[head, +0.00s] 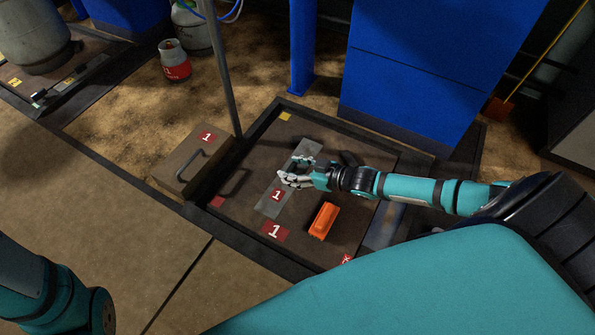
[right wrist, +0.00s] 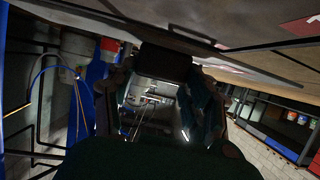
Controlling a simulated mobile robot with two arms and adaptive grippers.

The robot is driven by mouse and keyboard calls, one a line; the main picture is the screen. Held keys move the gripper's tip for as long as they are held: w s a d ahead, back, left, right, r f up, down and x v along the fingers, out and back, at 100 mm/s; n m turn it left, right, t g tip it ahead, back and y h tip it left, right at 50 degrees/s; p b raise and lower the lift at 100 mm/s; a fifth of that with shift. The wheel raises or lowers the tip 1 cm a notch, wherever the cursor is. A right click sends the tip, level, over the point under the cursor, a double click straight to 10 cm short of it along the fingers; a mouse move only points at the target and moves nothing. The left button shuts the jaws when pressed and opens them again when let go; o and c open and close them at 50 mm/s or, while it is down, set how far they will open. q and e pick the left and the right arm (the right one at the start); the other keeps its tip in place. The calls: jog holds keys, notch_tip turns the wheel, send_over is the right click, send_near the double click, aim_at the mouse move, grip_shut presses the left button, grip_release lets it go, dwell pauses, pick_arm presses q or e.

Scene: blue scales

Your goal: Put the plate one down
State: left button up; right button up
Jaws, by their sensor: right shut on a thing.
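Plate one (head: 268,207) is a flat grey rectangular plate with a red label marked 1. In the head view it is over the brown scale platform (head: 310,255). My right gripper (head: 291,176) is at the middle of the plate and shut on it. The fingers hide part of the plate, and I cannot tell whether its underside touches the platform. In the right wrist view the gripper (right wrist: 163,85) closes around a dark block beside a broad grey surface. My left gripper is out of view.
An orange case (head: 323,220) sits on the platform right of the plate. A red floor label 1 (head: 275,231) lies in front. A brown handled box (head: 190,162) and a grey post (head: 226,85) stand left. A blue cabinet (head: 420,75) stands behind.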

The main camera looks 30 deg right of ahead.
jog(key=shift+f+b, duration=2.05)
jog(key=shift+f, duration=1.15)
jog(key=shift+f, duration=0.25)
jog(key=o, duration=1.5)
jog(key=shift+f, duration=0.1)
